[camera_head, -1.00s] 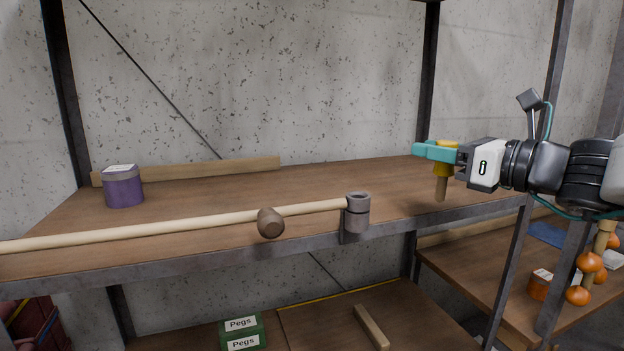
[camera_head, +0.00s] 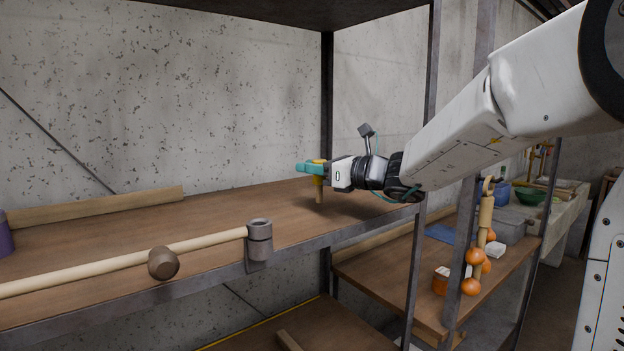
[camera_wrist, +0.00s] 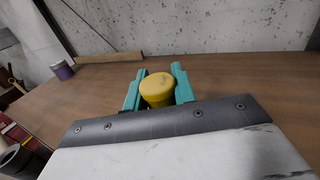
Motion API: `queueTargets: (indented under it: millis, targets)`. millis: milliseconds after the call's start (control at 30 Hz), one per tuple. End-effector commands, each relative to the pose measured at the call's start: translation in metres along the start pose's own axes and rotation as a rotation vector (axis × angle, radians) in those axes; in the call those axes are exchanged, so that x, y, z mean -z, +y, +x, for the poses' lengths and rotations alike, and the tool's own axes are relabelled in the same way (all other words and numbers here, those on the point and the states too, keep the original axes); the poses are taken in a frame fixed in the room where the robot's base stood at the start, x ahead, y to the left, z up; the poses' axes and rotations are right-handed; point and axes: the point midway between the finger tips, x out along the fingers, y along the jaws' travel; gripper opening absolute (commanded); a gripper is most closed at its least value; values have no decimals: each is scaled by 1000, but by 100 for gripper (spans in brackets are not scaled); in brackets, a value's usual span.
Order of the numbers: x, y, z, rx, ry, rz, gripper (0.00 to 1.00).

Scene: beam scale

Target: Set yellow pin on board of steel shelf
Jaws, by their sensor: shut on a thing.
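The yellow pin has a yellow head and a wooden shank (camera_head: 319,192) pointing down, and it is upright. My gripper (camera_head: 312,168), with teal fingers, is shut on the yellow head. In the wrist view the round yellow top of the pin (camera_wrist: 157,87) sits between the two teal fingers. The pin is over the right part of the steel shelf's brown board (camera_head: 215,212). The shank's lower end is at or just above the board; I cannot tell whether it touches.
A pale beam (camera_head: 95,270) with a brown knob (camera_head: 163,263) runs along the shelf's front edge to a grey bracket (camera_head: 259,240). A wooden strip (camera_head: 100,207) lies at the back. A purple tin (camera_wrist: 62,71) stands left. Steel posts (camera_head: 422,250) stand right.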

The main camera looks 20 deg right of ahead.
Motion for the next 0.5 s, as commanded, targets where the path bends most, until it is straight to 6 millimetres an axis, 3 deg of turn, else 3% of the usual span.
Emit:
queueTargets:
  millis: [133, 500]
  targets:
    - [24, 1, 0, 0, 1, 3, 4]
    - [29, 1, -1, -1, 1, 0, 4]
